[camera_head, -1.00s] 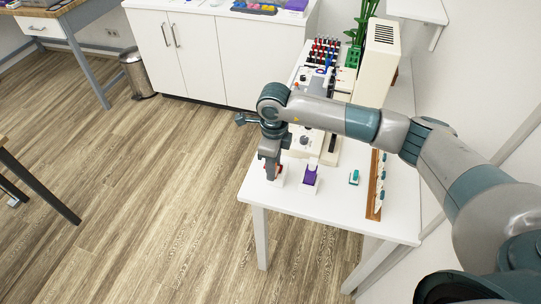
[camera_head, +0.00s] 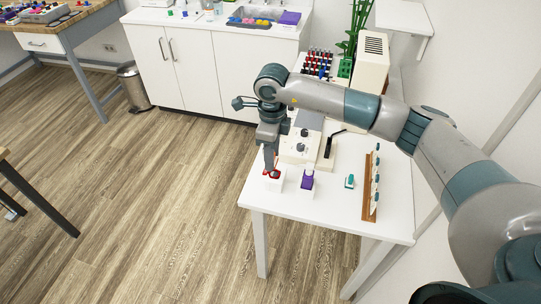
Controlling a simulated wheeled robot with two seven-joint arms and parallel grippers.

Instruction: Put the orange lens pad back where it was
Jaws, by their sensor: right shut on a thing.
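My right gripper (camera_head: 270,170) points down over the near left part of the white table (camera_head: 328,218). It is shut on a small red thing (camera_head: 272,175) at the top of a small white block (camera_head: 276,185). Whether the red thing still touches the block I cannot tell. No clearly orange pad shows, and I cannot tell if the held thing is the lens pad. A purple piece (camera_head: 307,179) on a white base stands just right of the gripper. A small teal and white piece (camera_head: 350,181) lies further right. My left gripper is out of view.
A brown rack (camera_head: 367,200) with several teal and white pieces stands near the table's right edge. Behind the gripper are a cream device (camera_head: 299,148), a black-handled device (camera_head: 334,145) and a tall cream box (camera_head: 370,62). The table front is clear.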

